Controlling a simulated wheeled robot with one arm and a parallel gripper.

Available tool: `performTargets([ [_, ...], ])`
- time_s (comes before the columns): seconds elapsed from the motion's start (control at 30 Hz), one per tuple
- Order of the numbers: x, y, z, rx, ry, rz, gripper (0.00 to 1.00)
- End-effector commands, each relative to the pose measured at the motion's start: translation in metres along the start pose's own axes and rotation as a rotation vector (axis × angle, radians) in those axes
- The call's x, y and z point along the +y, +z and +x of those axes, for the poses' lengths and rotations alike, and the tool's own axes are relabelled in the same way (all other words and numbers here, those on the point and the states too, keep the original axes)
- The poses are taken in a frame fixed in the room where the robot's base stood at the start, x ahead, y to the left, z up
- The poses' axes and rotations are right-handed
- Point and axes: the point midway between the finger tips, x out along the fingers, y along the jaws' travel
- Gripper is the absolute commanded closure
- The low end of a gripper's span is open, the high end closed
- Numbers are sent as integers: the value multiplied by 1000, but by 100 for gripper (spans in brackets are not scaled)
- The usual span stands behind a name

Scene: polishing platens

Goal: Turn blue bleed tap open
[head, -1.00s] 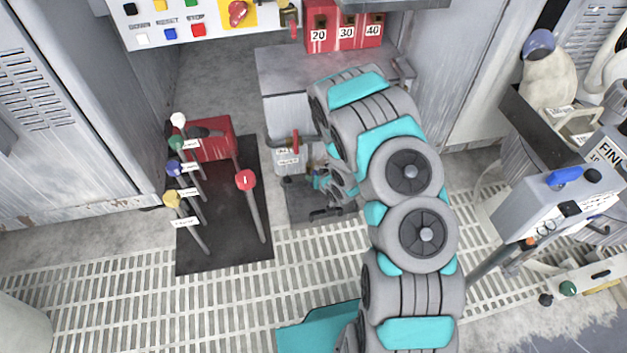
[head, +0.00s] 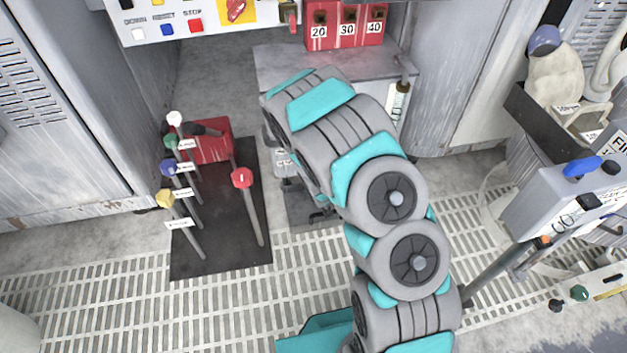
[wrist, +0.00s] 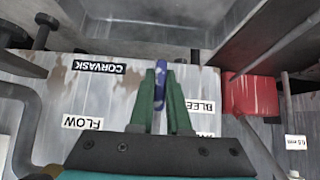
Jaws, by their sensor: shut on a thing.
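The blue tap (wrist: 160,88) stands up between the two green fingers of my gripper (wrist: 160,78) in the wrist view. The fingers are shut on it, one on each side. It sits against a worn white box (wrist: 113,92) that has several upside-down labels. A label beginning "BLEE" (wrist: 199,105) lies just right of the fingers, and a "FLOW" label (wrist: 83,122) lies to the left. In the head view my arm hides my gripper, the blue tap and most of the box.
A red block (wrist: 250,95) and a grey rod stand right of the box; a bent grey pipe (wrist: 25,125) is at left. In the head view, colored levers stand on a dark mat (head: 222,255) left of my arm. A grey control box (head: 553,195) stands at right.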

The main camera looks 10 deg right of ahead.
Motion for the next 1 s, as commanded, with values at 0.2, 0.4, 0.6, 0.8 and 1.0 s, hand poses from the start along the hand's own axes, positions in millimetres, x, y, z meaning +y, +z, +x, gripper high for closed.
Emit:
performTargets([
  [0.2,0,-2,0,5,0,1,76],
  [0.4,0,-1,0,3,-1,1,55],
  [0.6,0,-1,0,3,-1,1,55],
  [0.8,0,-1,-10,2,0,1,55],
  [1.0,0,-7,-50,2,0,2,55],
])
